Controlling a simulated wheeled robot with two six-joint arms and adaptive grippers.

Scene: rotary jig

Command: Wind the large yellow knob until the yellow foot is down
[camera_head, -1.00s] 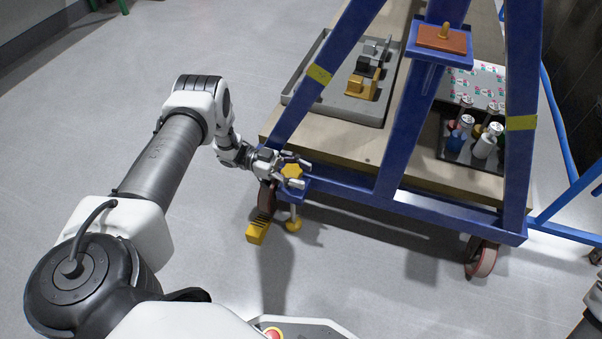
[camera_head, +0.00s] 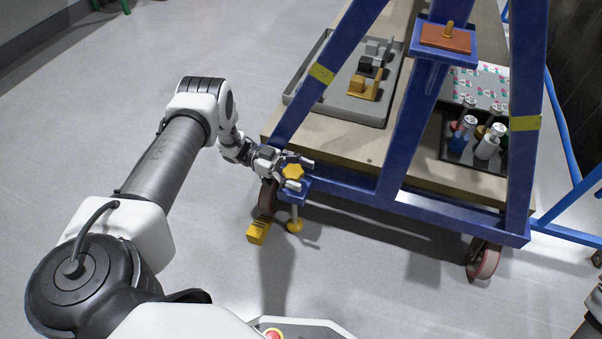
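The large yellow knob (camera_head: 292,172) is six-sided and sits on top of a blue bracket (camera_head: 297,189) at the near left corner of the blue frame. Below the bracket, the yellow foot (camera_head: 295,226) hangs on a thin grey stem. A shadow lies apart from it on the floor, so it appears to be raised. My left gripper (camera_head: 299,173) reaches in from the left, with one finger on the far side of the knob and one on the near side. The fingers look spread, but contact is too small to tell. My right gripper is out of view.
A yellow pedal (camera_head: 258,231) sticks out by the left caster, close to the foot. Another caster (camera_head: 483,260) stands at the right. The blue frame (camera_head: 411,130) rises beside my gripper. A grey tray (camera_head: 347,104) lies on the wooden deck. The floor at left is clear.

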